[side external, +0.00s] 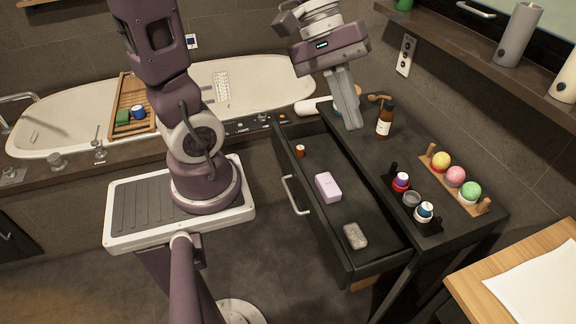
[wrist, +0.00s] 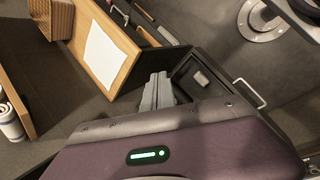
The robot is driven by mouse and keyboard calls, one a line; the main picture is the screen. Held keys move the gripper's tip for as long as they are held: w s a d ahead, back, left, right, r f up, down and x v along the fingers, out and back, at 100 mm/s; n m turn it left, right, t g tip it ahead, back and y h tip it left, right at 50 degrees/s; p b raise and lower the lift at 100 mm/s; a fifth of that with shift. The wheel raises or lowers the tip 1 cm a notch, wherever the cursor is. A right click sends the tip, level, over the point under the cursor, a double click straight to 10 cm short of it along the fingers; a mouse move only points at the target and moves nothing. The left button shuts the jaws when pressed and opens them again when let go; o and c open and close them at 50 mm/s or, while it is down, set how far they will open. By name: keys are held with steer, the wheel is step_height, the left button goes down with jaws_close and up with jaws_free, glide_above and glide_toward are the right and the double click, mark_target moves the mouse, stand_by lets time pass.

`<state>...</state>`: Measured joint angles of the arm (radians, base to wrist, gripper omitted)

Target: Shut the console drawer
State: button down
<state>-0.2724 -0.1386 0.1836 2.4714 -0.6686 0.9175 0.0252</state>
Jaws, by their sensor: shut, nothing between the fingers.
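The console drawer (side external: 328,226) is dark and stands pulled out from the black console (side external: 362,160) in the side view. Its metal handle (side external: 292,196) is on the front panel, facing my base. Inside lie a pink box (side external: 328,187), a grey speckled block (side external: 355,236) and a small orange bottle (side external: 300,151). My gripper (side external: 352,125) is shut and empty, pointing down above the back of the console top, apart from the handle. In the wrist view, my gripper (wrist: 157,76) partly hides the console, and the drawer handle (wrist: 250,93) shows to its right.
A brown bottle (side external: 385,121) stands close to my gripper on the console. A rack of coloured balls (side external: 456,176) and several small jars (side external: 412,199) stand toward its front right. A wooden table (side external: 520,280) is at lower right. Floor in front of the drawer is partly clear.

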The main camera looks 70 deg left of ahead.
steer(key=w+a+f+n+t, duration=0.2)
steer(key=w+a+f+n, duration=0.2)
steer(key=a+f+n, duration=0.5)
steer(key=w+a+f+n+t, duration=0.25)
steer(key=a+f+n, duration=0.4)
steer(key=a, duration=0.45)
steer(key=s+a+f+n+g+y, duration=0.3)
steer(key=s+a+f+n+y, duration=0.3)
steer(key=s+a+f+n, duration=0.7)
steer(key=w+a+f+m, duration=0.1)
steer(key=w+f+m, duration=0.1)
steer(key=w+f, duration=0.4)
steer(key=shift+a+f, duration=0.15)
steer(key=shift+f, duration=2.7)
steer(key=shift+w+m, duration=0.1)
steer(key=shift+m, duration=0.15)
